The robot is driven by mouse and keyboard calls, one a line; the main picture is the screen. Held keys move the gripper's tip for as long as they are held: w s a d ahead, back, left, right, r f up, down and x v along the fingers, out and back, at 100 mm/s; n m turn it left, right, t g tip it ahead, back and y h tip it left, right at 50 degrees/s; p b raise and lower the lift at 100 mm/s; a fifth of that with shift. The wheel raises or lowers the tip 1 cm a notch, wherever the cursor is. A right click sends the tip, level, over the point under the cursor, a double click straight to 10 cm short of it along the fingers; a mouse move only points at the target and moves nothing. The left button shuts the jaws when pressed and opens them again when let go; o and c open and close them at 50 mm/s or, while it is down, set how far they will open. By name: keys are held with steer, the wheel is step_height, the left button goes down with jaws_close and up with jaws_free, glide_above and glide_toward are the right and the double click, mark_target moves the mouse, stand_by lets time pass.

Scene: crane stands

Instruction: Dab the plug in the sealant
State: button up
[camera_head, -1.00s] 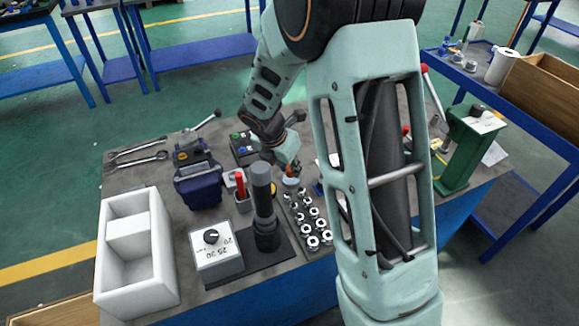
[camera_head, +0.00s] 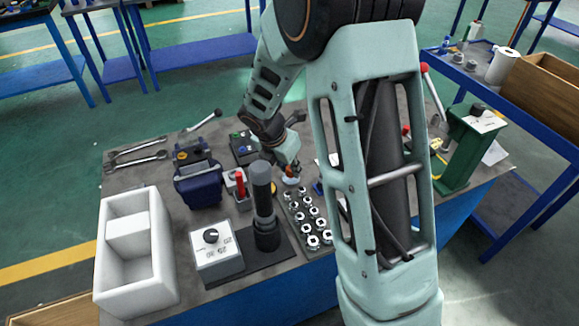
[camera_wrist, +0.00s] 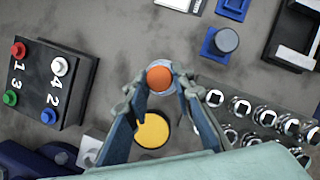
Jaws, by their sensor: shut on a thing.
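My gripper (camera_wrist: 162,88) is shut on the plug (camera_wrist: 160,76), whose round orange end shows between the fingertips in the wrist view. I cannot tell whether the plug touches the sealant.
A numbered block with coloured buttons (camera_wrist: 45,80) and a blue base with a grey knob (camera_wrist: 224,41) lie nearby. A dark upright cylinder (camera_head: 262,190) stands in front of my gripper.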

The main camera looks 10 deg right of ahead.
steer(key=shift+f, duration=0.45)
stand_by(1.3)
step_height(320, 180, up, 7)
steer(key=p, duration=0.7)
steer(key=shift+r, duration=0.15)
stand_by(0.7)
